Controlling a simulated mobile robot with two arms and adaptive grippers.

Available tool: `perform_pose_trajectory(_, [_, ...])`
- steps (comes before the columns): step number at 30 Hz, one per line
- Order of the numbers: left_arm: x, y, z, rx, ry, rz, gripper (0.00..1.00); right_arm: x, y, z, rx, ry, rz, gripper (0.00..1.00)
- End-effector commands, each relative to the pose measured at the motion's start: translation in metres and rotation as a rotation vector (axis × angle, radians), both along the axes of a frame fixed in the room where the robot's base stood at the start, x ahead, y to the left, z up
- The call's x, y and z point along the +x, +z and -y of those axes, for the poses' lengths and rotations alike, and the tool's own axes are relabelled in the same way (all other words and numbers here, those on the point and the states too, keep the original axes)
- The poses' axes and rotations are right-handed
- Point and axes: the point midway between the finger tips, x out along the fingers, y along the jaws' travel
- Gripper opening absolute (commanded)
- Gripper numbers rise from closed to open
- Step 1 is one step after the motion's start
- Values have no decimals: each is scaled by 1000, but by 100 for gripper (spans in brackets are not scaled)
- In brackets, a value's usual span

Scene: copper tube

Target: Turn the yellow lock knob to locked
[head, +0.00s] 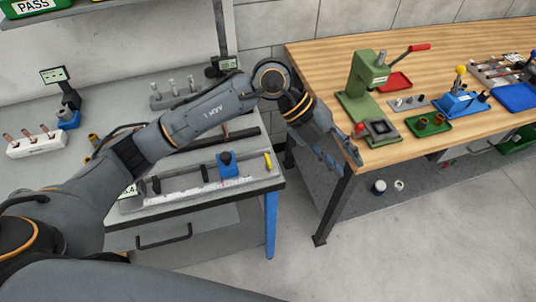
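A small upright yellow piece (268,161), which may be the lock knob, stands at the right end of a long grey rail fixture (190,193) on the left bench. A blue block with a dark knob (228,164) sits on the same fixture, left of it. A yellow ball-topped handle (461,71) also shows on a blue device on the wooden table. Which way the yellow piece is turned is too small to tell. My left gripper (347,168) hangs right of the fixture, apart from it, near the wooden table's corner. Its fingers look spread and empty. My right gripper is out of view.
The wooden table (310,55) holds a green press (368,72) with a red-handled lever, a green tray (428,124) and a blue tray (517,97). A white block with copper tubes (36,146) is at left. Open floor lies between the benches.

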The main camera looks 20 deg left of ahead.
Motion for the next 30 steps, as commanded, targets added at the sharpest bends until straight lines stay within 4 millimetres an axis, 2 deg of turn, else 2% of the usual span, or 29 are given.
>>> perform_pose_trajectory(1, [15, -11, -28, 157, 24, 11, 32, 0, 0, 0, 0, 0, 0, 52])
perform_pose_trajectory(3, [32, -22, -68, 362, 75, 9, 32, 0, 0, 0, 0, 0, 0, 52])
perform_pose_trajectory(6, [51, -25, -119, 595, 163, 6, 32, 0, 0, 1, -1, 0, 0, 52])
perform_pose_trajectory(9, [62, -20, -156, 748, 238, 1, 32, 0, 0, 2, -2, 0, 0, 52])
perform_pose_trajectory(11, [66, -17, -170, 803, 267, -3, 32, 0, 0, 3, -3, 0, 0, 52])
perform_pose_trajectory(13, [68, -17, -179, 841, 289, -6, 32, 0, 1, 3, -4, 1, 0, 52])
perform_pose_trajectory(17, [67, -27, -182, 856, 296, -11, 32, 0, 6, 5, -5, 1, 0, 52])
perform_pose_trajectory(20, [66, -43, -182, 855, 292, -12, 32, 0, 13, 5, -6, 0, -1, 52])
perform_pose_trajectory(30, [66, -114, -181, 851, 291, -12, 32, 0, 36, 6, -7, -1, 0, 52])
